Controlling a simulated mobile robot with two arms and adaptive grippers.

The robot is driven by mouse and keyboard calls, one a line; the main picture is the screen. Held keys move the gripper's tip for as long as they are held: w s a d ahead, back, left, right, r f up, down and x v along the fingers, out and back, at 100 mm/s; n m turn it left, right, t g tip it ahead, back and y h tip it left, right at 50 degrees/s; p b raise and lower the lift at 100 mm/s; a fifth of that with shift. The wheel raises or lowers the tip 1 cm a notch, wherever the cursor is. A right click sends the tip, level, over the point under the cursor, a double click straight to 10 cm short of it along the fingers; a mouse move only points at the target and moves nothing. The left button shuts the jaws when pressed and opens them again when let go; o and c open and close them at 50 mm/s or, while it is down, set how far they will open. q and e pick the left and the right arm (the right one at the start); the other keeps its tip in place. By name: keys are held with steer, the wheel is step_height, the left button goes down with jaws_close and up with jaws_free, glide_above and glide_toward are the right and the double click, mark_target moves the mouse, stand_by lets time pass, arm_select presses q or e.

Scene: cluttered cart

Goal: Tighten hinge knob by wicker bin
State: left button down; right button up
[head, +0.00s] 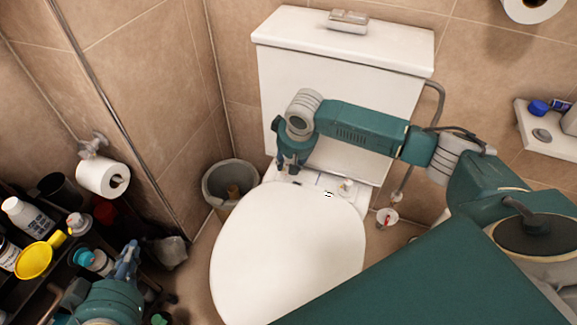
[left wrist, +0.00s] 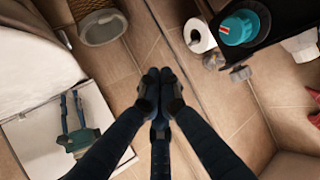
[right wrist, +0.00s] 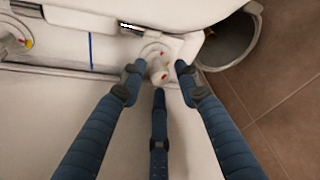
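The hinge knob (right wrist: 157,67) beside the wicker bin (head: 231,184) is pale with small red marks, on the toilet's rear rim. My right gripper (right wrist: 158,76) is over it, fingers spread around it with gaps; I cannot tell whether any finger touches. In the head view my right gripper (head: 292,168) hides this knob. The bin also shows in the right wrist view (right wrist: 224,45) and the left wrist view (left wrist: 101,27). The other hinge knob (head: 346,187) is to the right. My left gripper (left wrist: 159,75) is shut and empty, above the floor near the cart (head: 44,301).
The closed toilet lid (head: 287,245) fills the middle, with the tank (head: 340,85) behind the hinges. Bottles and a yellow scoop (head: 34,260) crowd the cart at left. A paper roll (head: 104,178) hangs on the left wall. Some tiled floor is clear between bin and cart.

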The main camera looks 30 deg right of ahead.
steer(key=shift+r+p, duration=0.4)
steer(key=shift+p, duration=0.1)
steer(key=shift+r+p, duration=0.4)
steer(key=shift+p, duration=0.1)
arm_select(q)
steer(key=s+a+f+g+y, duration=0.1)
steer(key=s+a+f+g, duration=0.3)
steer(key=s+f+g, duration=0.3)
steer(key=shift+s+a+f+y+p, duration=0.3)
steer(key=shift+s+f, duration=0.8)
steer(key=shift+s, duration=1.7)
arm_select(e)
steer(key=shift+r, duration=0.15)
arm_select(q)
steer(key=shift+d, duration=0.1)
